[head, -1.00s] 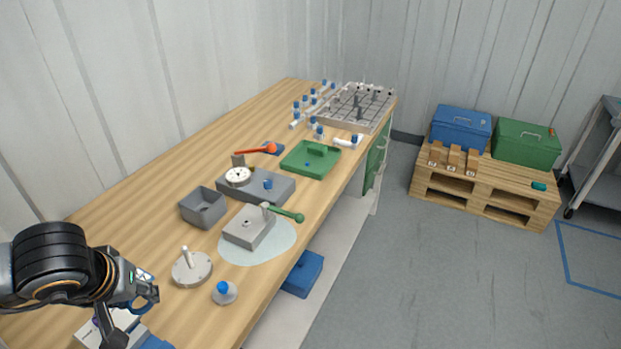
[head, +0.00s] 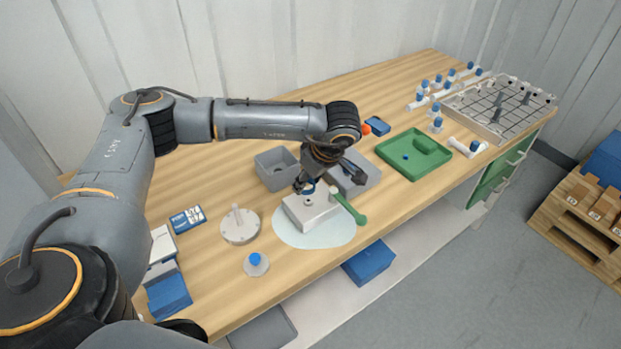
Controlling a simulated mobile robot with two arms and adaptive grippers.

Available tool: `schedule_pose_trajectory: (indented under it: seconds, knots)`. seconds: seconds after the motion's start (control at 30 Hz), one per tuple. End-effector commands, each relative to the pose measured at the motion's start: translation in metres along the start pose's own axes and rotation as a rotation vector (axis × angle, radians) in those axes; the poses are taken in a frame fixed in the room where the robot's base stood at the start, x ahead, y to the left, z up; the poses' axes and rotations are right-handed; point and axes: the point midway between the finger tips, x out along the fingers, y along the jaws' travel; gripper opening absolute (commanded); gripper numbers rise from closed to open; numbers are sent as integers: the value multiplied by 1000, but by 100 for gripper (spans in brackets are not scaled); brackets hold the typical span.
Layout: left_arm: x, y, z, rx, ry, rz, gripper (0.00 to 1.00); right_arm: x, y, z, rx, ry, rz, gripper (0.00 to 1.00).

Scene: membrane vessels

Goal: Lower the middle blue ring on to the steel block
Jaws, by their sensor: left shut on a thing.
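My left gripper (head: 305,186) is shut on a small blue ring (head: 308,188), just above the steel block or against its top. I cannot tell whether the ring touches the block. The steel block (head: 306,215) is a pale grey box on a light round mat (head: 335,236), with a dark spot on its near part. The wrist and fingers hide part of the ring and the back of the block. My right gripper is not in view.
A green-handled tool (head: 347,207) lies against the block's right side. A round plate with a peg (head: 240,228) and a blue-topped disc (head: 256,264) are left. A green tray (head: 388,154) is farther right.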

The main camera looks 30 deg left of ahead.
Motion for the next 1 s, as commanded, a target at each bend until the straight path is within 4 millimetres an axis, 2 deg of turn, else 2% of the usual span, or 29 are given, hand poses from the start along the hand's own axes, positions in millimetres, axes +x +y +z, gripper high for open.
schedule_pose_trajectory:
  seconds: [0.33,0.6,1.0]
  knots:
    - [21,0,9,4,0,1,29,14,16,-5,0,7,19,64]
    - [40,0,17,4,0,2,29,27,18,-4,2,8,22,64]
    - [47,1,20,5,-1,3,29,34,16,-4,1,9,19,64]
